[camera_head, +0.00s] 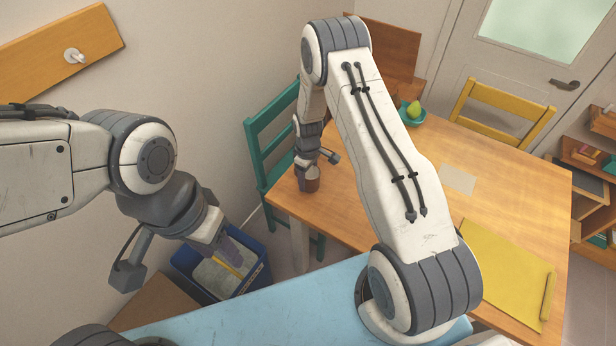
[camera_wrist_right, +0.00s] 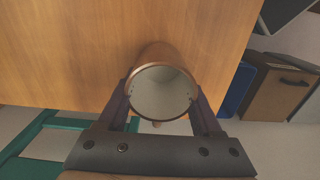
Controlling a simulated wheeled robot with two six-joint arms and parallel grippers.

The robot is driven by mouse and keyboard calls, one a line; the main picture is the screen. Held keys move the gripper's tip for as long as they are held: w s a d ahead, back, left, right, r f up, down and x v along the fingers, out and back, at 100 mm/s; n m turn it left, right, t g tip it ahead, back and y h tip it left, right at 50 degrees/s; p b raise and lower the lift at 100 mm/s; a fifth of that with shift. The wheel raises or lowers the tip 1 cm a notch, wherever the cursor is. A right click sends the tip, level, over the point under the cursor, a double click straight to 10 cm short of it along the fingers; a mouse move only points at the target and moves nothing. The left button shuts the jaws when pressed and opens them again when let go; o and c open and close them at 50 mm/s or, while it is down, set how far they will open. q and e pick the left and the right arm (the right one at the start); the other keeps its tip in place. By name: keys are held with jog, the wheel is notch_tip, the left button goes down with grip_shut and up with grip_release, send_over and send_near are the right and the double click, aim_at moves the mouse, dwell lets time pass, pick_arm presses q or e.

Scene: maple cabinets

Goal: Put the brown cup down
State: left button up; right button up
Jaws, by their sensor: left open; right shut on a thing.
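The brown cup (camera_head: 313,184) is in the grip of my right gripper (camera_head: 307,178), at the left corner of the wooden table in the head view. In the right wrist view the cup (camera_wrist_right: 160,58) shows its pale, empty-looking inside, with the two fingers of the right gripper (camera_wrist_right: 162,112) shut on either side of it. The table top lies beyond the cup there, and its edge runs close by. I cannot tell whether the cup touches the table. My left gripper (camera_head: 228,258) is open over a blue bin, away from the cup.
The wooden table (camera_head: 400,200) has bare room right of the cup. It carries a green bowl (camera_head: 411,116) with a pear, a paper sheet (camera_head: 458,179) and a yellow folder (camera_head: 497,268). A green chair (camera_head: 256,140) stands left of it. The blue bin (camera_head: 262,270) is on the floor.

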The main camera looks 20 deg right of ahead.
jog(key=o, duration=1.5)
jog(key=shift+f, duration=0.1)
jog(key=shift+r, duration=0.55)
notch_tip(320, 180, up, 11)
jog(key=b, duration=0.2)
jog(key=s+a+r, duration=0.5)
jog(key=a+r, duration=0.3)
jog(key=shift+y, duration=0.5)
jog(key=s+a+r, duration=0.2)
jog(key=s+r, duration=0.1)
jog(key=s, duration=0.5)
jog(key=s+a+r, duration=0.2)
jog(key=s+r, duration=0.1)
jog(key=s, duration=0.6)
jog(key=s+a+r, duration=0.3)
jog(key=s, duration=0.5)
jog(key=shift+s, duration=0.2)
